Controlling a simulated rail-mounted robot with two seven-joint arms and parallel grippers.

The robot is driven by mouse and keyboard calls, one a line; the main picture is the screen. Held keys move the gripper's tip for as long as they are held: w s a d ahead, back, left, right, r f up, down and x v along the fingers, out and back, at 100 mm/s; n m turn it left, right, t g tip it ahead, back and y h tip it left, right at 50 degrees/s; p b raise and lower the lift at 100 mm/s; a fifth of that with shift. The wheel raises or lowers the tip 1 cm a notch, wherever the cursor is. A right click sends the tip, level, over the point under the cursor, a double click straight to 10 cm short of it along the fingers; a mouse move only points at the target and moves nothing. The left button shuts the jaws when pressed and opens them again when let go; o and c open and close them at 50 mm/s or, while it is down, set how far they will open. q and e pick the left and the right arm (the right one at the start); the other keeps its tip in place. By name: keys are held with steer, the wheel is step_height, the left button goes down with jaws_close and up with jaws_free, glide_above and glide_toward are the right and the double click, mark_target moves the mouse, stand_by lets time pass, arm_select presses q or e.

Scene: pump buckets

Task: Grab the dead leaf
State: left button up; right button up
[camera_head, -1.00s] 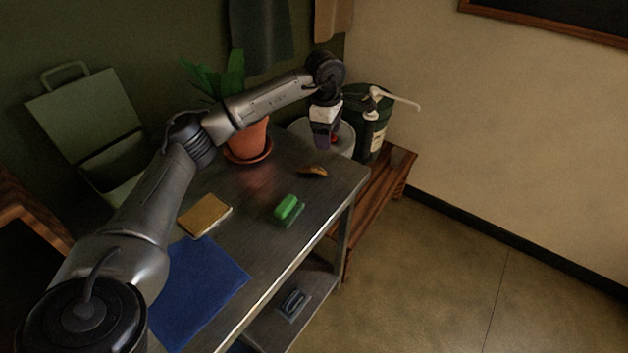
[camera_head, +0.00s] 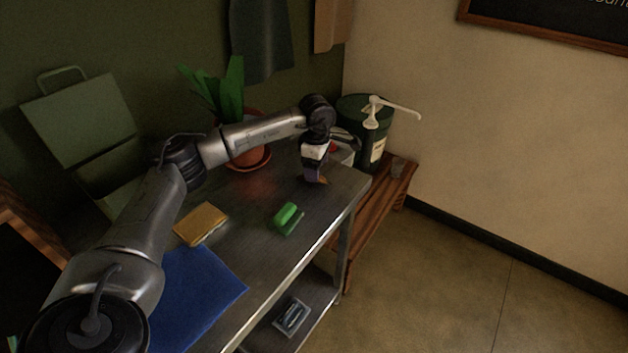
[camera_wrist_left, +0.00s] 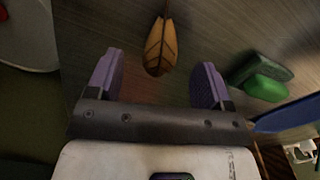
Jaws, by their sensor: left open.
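The dead leaf (camera_wrist_left: 160,47) is orange-brown with dark veins and lies on the metal table. In the left wrist view it sits ahead of and between my two open purple fingers, apart from both. In the head view only a small bit of the leaf (camera_head: 323,180) shows, mostly hidden behind my left gripper (camera_head: 314,178), which points down close over it near the table's far right end. In the left wrist view my left gripper (camera_wrist_left: 157,82) is open and empty. My right gripper is not in view.
A green brush-like block (camera_head: 287,215), a yellow sponge-like pad (camera_head: 202,223) and a blue cloth (camera_head: 205,290) lie on the table (camera_head: 258,240). A potted plant (camera_head: 250,157) stands behind my left arm. A green pump bucket (camera_head: 378,160) stands on a wooden bench (camera_head: 366,235).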

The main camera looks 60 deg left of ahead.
arm_select(q)
steer(key=shift+s+a+f, duration=0.1)
steer(key=shift+s+f, duration=0.05)
steer(key=shift+f, duration=1.6)
steer(key=c, duration=0.7)
